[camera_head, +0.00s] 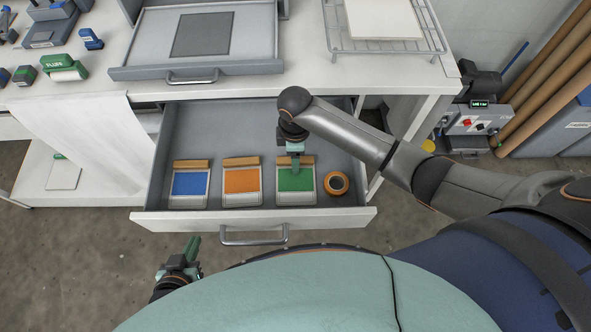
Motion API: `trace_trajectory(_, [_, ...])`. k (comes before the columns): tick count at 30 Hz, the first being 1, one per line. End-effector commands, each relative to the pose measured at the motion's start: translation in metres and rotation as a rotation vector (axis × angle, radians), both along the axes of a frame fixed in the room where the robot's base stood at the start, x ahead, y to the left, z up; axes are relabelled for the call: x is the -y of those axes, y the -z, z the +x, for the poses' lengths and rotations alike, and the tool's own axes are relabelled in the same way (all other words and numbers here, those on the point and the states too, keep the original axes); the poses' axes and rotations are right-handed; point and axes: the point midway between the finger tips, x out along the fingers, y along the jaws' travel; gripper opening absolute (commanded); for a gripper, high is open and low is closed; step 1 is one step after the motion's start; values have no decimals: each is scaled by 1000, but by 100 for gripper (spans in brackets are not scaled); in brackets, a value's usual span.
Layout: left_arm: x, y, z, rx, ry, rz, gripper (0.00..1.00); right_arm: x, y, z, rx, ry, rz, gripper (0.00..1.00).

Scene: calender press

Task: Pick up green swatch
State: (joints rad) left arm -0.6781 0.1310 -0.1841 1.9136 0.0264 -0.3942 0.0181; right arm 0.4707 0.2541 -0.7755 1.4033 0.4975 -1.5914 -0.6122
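The green swatch (295,182) lies in the open drawer, in a pale frame with a brown strip along its top edge. My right gripper (296,167) points down over the upper part of this swatch and partly covers the strip. I cannot tell whether its fingers touch the swatch or hold anything. My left gripper (192,247) is low at the left, in front of the drawer and away from the swatches. Its teal fingers overlap in this view, so their opening is unclear.
A blue swatch (190,184) and an orange swatch (241,181) lie left of the green one. An orange tape roll (336,183) sits close on its right. The drawer front (180,219) has a metal handle (253,238). A wire rack (385,46) stands on the bench above.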

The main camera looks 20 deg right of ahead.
Motion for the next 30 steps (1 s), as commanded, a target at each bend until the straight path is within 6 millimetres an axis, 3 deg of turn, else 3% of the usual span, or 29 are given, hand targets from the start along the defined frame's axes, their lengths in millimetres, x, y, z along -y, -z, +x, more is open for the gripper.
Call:
trace_trajectory(2, [0, 0, 0, 0, 0, 0, 0, 0, 0, 0, 0, 0, 0, 54])
trace_trajectory(16, [0, 0, 0, 1, 0, 0, 0, 0, -1, 0, 0, 1, 0, 1])
trace_trajectory(30, [0, 0, 0, 1, 0, 0, 0, 0, -1, 0, 0, 1, 0, 0])
